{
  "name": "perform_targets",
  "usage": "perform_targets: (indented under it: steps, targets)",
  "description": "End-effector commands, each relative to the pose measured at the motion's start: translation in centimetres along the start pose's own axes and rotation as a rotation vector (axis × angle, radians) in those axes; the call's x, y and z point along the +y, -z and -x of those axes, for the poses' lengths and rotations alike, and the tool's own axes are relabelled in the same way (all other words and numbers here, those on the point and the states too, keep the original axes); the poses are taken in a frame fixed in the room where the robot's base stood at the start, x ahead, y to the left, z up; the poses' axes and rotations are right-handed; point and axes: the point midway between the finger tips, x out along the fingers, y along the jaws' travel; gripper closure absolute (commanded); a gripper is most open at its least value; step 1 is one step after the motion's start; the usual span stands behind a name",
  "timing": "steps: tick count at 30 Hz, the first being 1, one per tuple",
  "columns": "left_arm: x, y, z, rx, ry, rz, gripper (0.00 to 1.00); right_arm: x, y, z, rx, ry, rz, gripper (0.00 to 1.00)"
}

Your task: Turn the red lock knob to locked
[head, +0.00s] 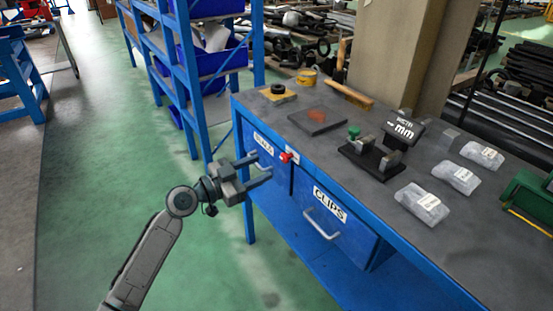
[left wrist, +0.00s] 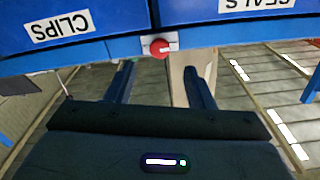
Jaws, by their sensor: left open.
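The red lock knob (head: 286,157) sits on a light plate on the blue front of the workbench, between the two labelled drawers. In the left wrist view the red knob (left wrist: 159,46) is ahead of the fingers, near the middle. My left gripper (head: 268,172) is open and empty, just left of the knob and apart from it. Its two fingers also show in the left wrist view (left wrist: 160,72), spread apart with the knob beyond their tips. The knob's turn position is too small to tell. My right gripper is not in view.
The CLIPS drawer (head: 335,229) has a protruding handle, and a second labelled drawer (head: 264,157) is beside it. The workbench top (head: 300,150) carries a black fixture (head: 370,158), a display reading mm (head: 404,130) and clear packs (head: 422,204). Green floor left of the bench is free.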

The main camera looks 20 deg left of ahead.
Motion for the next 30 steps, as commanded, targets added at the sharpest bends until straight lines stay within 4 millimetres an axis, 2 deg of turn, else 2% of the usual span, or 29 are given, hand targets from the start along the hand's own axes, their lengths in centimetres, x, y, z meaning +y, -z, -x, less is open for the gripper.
perform_targets:
  steps: [6, 12, 24, 26, 30]
  targets:
    - [0.0, 0.3, -3.5, 0.004, 0.001, 0.005, 0.52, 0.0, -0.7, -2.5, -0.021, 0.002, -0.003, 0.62]
    - [0.0, 0.1, -5.7, 0.001, 0.000, 0.003, 0.52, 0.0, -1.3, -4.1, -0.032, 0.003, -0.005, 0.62]
    - [0.1, 0.0, -6.5, -0.001, 0.000, 0.000, 0.52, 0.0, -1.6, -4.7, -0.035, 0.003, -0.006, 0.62]
    - [0.0, 0.0, -6.5, -0.001, 0.000, 0.000, 0.60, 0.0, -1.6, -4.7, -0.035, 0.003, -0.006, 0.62]
    - [0.1, 0.0, -6.5, -0.001, 0.000, 0.001, 0.87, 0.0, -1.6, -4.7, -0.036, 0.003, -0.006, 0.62]
